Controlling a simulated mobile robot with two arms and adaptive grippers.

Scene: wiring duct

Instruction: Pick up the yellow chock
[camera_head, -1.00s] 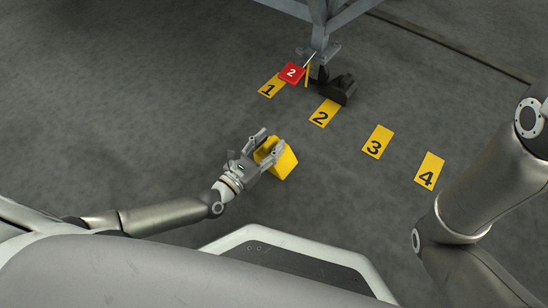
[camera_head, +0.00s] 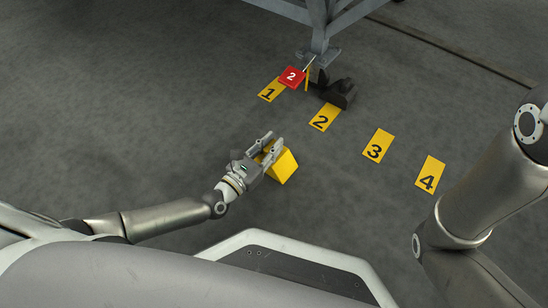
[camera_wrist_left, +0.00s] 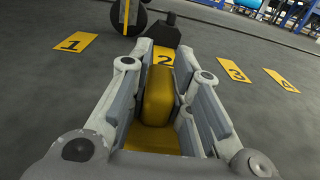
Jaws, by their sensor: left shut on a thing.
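The yellow chock (camera_head: 283,167) is on or close to the grey floor in front of my base, in the head view. My left gripper (camera_head: 271,147) is shut on it, with a finger on either side. In the left wrist view the chock (camera_wrist_left: 158,100) fills the space between the two fingers of the left gripper (camera_wrist_left: 160,85). I cannot tell whether the chock touches the floor. My right arm shows at the right edge of the head view, but its gripper is out of view.
Yellow floor plates 1 (camera_head: 271,90), 2 (camera_head: 324,117), 3 (camera_head: 378,146) and 4 (camera_head: 430,174) lie in a slanting row. A black chock (camera_head: 338,92) stands beside a caster under a grey frame (camera_head: 318,30). A red tag (camera_head: 291,77) marked 2 hangs there. Open floor lies left.

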